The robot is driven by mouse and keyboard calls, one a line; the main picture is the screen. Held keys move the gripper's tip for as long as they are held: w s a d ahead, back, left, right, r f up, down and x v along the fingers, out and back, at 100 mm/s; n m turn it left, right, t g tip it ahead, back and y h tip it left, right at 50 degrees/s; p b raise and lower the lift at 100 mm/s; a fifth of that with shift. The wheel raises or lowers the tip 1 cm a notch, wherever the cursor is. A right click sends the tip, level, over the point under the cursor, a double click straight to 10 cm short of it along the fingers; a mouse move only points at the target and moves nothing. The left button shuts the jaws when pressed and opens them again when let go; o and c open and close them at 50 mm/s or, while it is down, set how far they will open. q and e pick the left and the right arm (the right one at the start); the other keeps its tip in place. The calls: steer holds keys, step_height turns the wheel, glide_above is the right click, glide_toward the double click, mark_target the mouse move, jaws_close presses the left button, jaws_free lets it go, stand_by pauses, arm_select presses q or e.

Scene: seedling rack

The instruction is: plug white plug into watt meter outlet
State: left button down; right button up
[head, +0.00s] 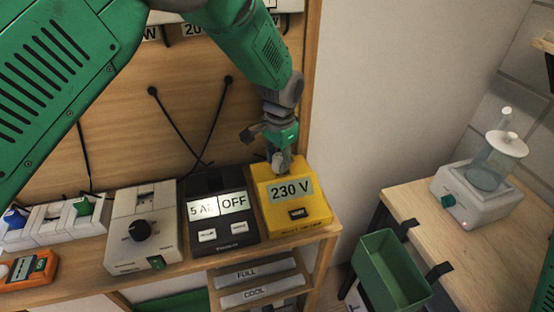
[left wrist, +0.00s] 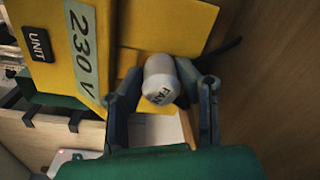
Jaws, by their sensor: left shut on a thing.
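The yellow watt meter (head: 291,217) stands at the right end of the wooden shelf, its display reading 230 V. In the left wrist view the meter (left wrist: 43,77) fills the upper left. My left gripper (head: 281,156) points down at the back top of the meter. It is shut on the white plug (left wrist: 161,80), which is marked FAN and sits between the two fingers. The plug is close to the yellow surface. The outlet is hidden behind the plug and fingers, so I cannot tell whether the plug is in it. My right gripper is not in view.
A black device reading OFF (head: 218,240) stands just left of the meter, and a grey box with a black knob (head: 142,260) is further left. Black cables (head: 182,128) hang on the wooden back panel. A green bin (head: 383,285) hangs on the right table.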

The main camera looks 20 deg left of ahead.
arm_select(q)
steer(key=shift+s+d+f, duration=0.2)
steer(key=shift+d+f, duration=0.4)
steer(key=shift+f, duration=0.1)
steer(key=shift+w+d+f, duration=0.1)
steer(key=shift+w, duration=0.1)
steer(key=c, duration=1.1)
jaws_free()
steer(key=shift+w+a, duration=0.1)
steer(key=shift+a, duration=0.25)
steer(key=shift+d, duration=0.1)
steer(key=shift+r, duration=0.35)
steer(key=r, duration=1.1)
steer(key=shift+d+r, duration=0.2)
steer(key=shift+r, duration=0.05)
